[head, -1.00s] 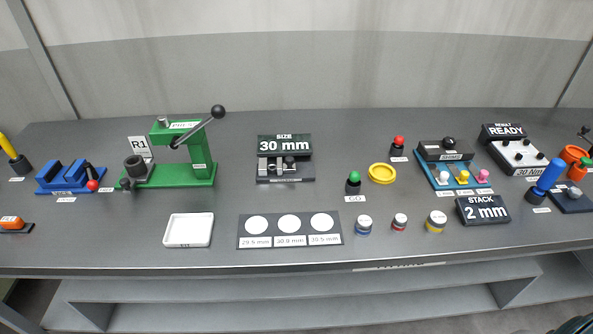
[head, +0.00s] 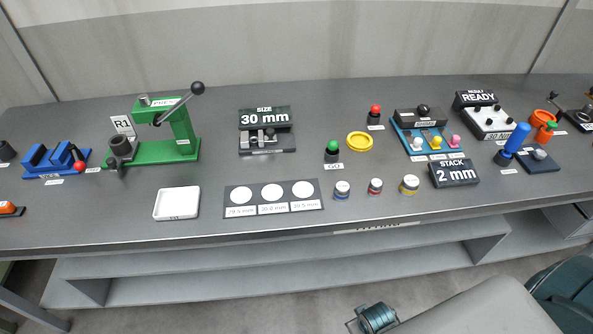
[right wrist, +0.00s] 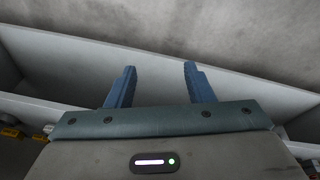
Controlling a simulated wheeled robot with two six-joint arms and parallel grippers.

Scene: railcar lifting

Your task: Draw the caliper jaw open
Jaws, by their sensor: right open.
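The caliper (head: 262,138) is a small grey and black device on the bench, just below a dark sign (head: 265,117) reading SIZE 30 mm. Its jaw is too small to judge in detail. My right gripper (right wrist: 159,80) shows in the right wrist view with its two blue fingers apart and nothing between them. In the head view, part of my right gripper (head: 378,318) is at the bottom, in front of the bench and well below the caliper. My left gripper is not in view.
A green press (head: 165,135) with a black-knobbed lever stands left of the caliper. A white tray (head: 177,203) and a card with three white circles (head: 274,197) lie in front. Right are a green button (head: 333,149), a yellow ring (head: 359,141) and several small jars.

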